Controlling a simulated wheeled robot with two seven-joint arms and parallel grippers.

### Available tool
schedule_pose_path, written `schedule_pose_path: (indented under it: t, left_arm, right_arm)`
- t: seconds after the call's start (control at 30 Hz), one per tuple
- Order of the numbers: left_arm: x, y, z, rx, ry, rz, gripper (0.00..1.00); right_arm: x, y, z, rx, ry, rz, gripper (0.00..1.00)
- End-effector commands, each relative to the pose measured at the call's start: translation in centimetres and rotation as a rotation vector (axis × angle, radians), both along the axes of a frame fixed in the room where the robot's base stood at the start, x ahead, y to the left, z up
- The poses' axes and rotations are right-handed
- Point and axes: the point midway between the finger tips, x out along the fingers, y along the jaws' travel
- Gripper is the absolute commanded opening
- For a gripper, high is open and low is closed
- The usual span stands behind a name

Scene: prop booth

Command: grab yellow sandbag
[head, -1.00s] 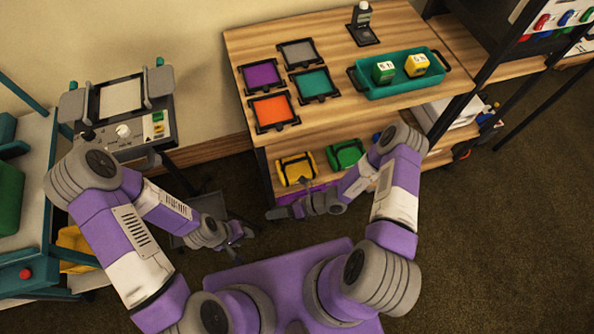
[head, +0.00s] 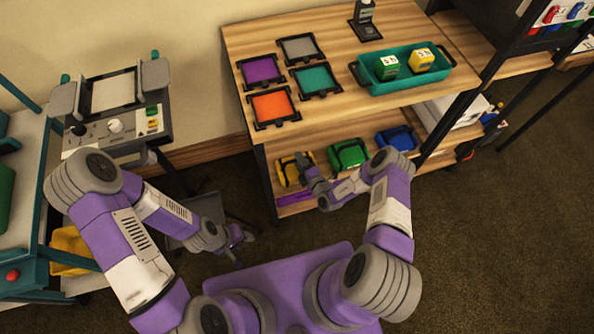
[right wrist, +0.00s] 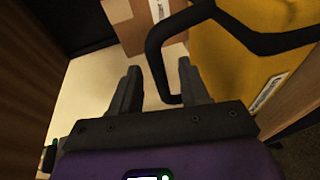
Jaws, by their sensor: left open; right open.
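The yellow sandbag (head: 288,168) with black handles sits on the lower shelf of the wooden unit, at the left end of a row. My right gripper (head: 306,168) is at its right side, partly covering it. In the right wrist view the yellow sandbag (right wrist: 235,60) fills the upper right. The open fingers of my right gripper (right wrist: 159,72) show a black handle (right wrist: 154,62) between them; whether they touch it I cannot tell. My left gripper (head: 243,242) is open and empty, low over the floor, far from the bag.
A green sandbag (head: 347,154) and a blue sandbag (head: 396,139) stand right of the yellow one. The tabletop (head: 350,110) overhangs them, with coloured square frames and a teal tray (head: 405,85). A cardboard box (right wrist: 140,25) shows beyond my right fingers.

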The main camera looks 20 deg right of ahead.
Motion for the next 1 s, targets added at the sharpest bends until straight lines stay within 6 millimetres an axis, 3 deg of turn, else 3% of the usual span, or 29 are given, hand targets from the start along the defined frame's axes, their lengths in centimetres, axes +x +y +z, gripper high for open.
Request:
schedule_pose_path:
  t: [0.13, 0.37, 0.7, 1.0]
  left_arm:
    - [0.00, 0.01, -0.64, 0.000, 0.000, 0.000, 0.43]
    - [0.00, 0.00, -0.57, 0.000, 0.000, 0.000, 0.43]
    - [0.00, 0.00, -0.57, 0.000, 0.000, 0.000, 0.43]
    - [0.00, 0.00, -0.57, 0.000, 0.000, 0.000, 0.43]
  right_arm:
    - [1.38, 0.34, -0.36, -0.001, -0.001, 0.000, 0.45]
    - [1.53, 0.35, -0.25, -0.001, 0.000, 0.000, 0.45]
    - [1.50, 0.35, -0.26, -0.001, 0.000, 0.000, 0.00]
    - [1.49, 0.35, -0.26, -0.001, 0.000, 0.000, 0.00]
